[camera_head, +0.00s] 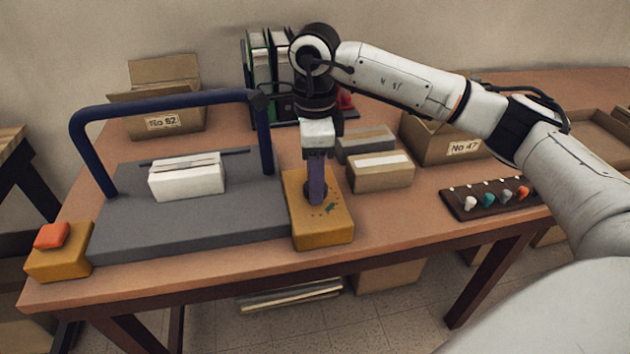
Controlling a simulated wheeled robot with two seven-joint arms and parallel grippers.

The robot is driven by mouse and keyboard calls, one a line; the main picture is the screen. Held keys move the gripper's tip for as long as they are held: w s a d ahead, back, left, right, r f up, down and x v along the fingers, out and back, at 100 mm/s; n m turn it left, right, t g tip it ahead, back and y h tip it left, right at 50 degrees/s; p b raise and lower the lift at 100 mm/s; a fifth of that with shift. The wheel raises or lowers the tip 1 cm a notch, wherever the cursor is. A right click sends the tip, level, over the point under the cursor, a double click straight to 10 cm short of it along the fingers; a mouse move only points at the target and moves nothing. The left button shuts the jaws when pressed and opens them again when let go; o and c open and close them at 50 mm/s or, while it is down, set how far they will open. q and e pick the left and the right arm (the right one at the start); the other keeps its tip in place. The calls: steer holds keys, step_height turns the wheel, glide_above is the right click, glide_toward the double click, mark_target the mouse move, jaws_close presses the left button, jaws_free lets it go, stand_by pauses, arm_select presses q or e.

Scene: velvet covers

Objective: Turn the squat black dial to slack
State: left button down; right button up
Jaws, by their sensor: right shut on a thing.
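My right gripper (316,196) points straight down over the yellow-orange box (325,231) at the right end of the grey machine bed. Its purple-grey fingers are shut on the squat black dial (307,188) on the box's top. The fingers hide most of the dial, with only a dark edge showing beside them. Small green marks show on the box top to the right of the fingers. I cannot read which mark the dial points to. My left gripper is not in view.
A dark blue arch (170,100) spans the grey bed (190,228), where a white packet (187,178) lies. A yellow block with an orange button (52,236) is at the front left. Cartons (380,172) stand close right of the gripper, and a dark knob strip (490,199) lies further right.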

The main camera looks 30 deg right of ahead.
steer(key=n, duration=0.2)
steer(key=shift+n, duration=0.4)
steer(key=shift+n+b, duration=0.35)
steer(key=shift+n, duration=0.15)
steer(key=shift+r, duration=0.1)
steer(key=o, duration=1)
steer(key=shift+o, duration=0.2)
step_height(320, 180, up, 10)
steer(key=shift+r, duration=0.15)
steer(key=shift+s, duration=0.1)
